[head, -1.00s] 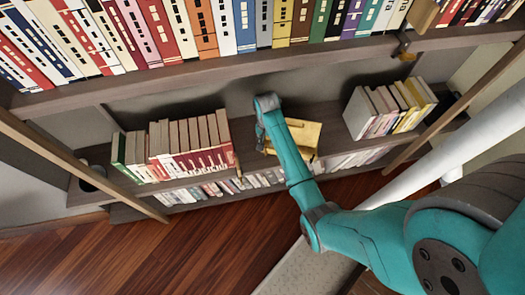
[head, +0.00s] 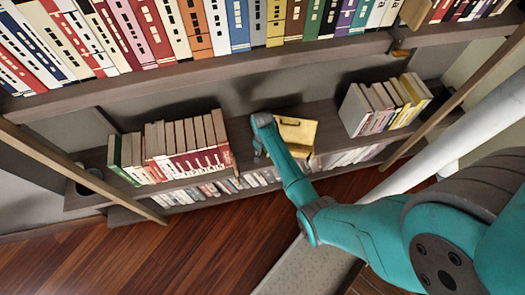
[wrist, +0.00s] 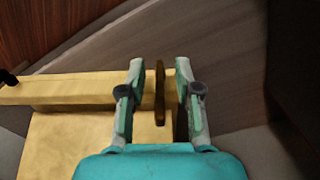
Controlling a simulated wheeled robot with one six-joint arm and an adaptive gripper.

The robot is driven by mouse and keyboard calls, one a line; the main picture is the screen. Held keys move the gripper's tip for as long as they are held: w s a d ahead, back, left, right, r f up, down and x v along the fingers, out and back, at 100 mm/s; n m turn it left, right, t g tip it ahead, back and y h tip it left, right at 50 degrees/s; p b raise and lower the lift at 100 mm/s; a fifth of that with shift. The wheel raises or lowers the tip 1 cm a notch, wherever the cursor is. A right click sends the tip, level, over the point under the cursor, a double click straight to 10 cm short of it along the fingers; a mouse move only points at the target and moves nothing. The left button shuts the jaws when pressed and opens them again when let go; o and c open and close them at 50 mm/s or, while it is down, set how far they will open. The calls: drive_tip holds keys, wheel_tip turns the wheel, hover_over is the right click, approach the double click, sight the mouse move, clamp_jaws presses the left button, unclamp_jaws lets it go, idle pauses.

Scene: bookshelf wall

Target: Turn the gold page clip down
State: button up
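A yellow box-like piece (head: 296,134) stands on the middle shelf, just right of my forearm in the head view. It fills the lower left of the wrist view (wrist: 70,125), with a raised bar along its far edge. A thin dark-gold upright strip, which looks like the page clip (wrist: 160,92), stands between my fingers in the wrist view. My gripper (wrist: 160,68) is open around the strip, with a gap visible on both sides. In the head view my arm hides the clip and most of the gripper.
A row of red and cream books (head: 185,148) stands left of my arm. Pale and yellow books (head: 380,105) lean at the right. The upper shelf board (head: 200,75) runs above my arm. A dark cup (head: 88,181) sits at the far left.

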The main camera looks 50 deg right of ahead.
sight(263, 156)
clamp_jaws()
drive_tip(key=shift+s, duration=0.15)
drive_tip(key=shift+s+d+f+t+y, duration=0.15)
drive_tip(key=shift+s+t+y, duration=0.1)
drive_tip(key=shift+t+y, duration=0.4)
drive_tip(key=t, duration=0.1)
drive_tip(key=t+y, duration=0.1)
drive_tip(key=t, duration=0.1)
drive_tip(key=shift+s+d+f+y, duration=0.1)
drive_tip(key=shift+s+d+y, duration=0.15)
drive_tip(key=shift+s, duration=0.15)
drive_tip(key=t+y, duration=0.2)
drive_tip(key=t, duration=0.2)
drive_tip(key=shift+s+d+f+y, duration=0.15)
drive_tip(key=shift+s+f+y, duration=0.2)
drive_tip(key=shift+f+y, duration=0.05)
drive_tip(key=shift+f+t, duration=0.1)
drive_tip(key=shift+t, duration=0.15)
unclamp_jaws()
